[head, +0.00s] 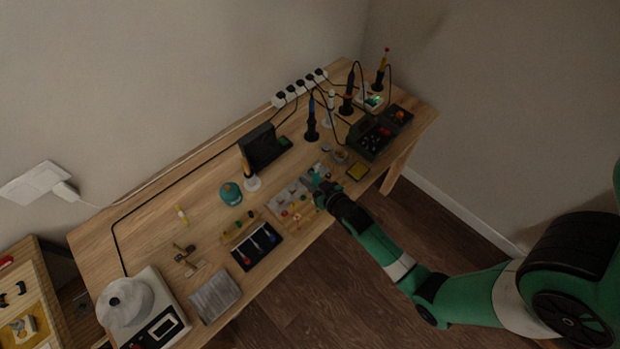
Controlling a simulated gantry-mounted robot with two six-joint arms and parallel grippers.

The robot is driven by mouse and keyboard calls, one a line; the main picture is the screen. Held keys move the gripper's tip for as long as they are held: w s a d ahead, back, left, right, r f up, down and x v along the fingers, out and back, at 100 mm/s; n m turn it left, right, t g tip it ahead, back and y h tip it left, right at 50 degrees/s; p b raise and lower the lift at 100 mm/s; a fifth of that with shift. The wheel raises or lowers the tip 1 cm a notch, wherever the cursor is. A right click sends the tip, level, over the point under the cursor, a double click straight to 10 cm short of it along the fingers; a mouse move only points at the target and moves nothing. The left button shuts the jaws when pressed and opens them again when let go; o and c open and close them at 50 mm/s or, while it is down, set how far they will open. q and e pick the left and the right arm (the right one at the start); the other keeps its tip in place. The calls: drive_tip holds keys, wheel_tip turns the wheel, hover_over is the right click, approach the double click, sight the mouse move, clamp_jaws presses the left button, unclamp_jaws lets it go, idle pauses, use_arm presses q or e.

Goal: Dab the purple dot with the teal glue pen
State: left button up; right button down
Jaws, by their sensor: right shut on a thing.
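My right gripper (324,188) reaches in from the right over the front part of the workbench. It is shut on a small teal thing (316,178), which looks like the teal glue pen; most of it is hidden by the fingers. Just left of the gripper lies a light grey plate (277,207) with several small coloured spots and parts. I cannot pick out the purple dot; it is too small or hidden by the gripper. I cannot tell whether the pen tip touches anything. My left gripper is not in view.
Cables run along the back. The left middle is fairly clear.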

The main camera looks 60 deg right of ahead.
drive_tip(key=shift+f, duration=0.1)
idle(0.6)
drive_tip(key=shift+f+b, duration=0.45)
drive_tip(key=shift+b, duration=0.05)
drive_tip(key=shift+f, duration=0.2)
idle(1.1)
idle(0.5)
wheel_tip(320, 180, up, 7)
drive_tip(key=p, duration=0.6)
drive_tip(key=shift+p, duration=0.35)
drive_tip(key=shift+r, duration=0.1)
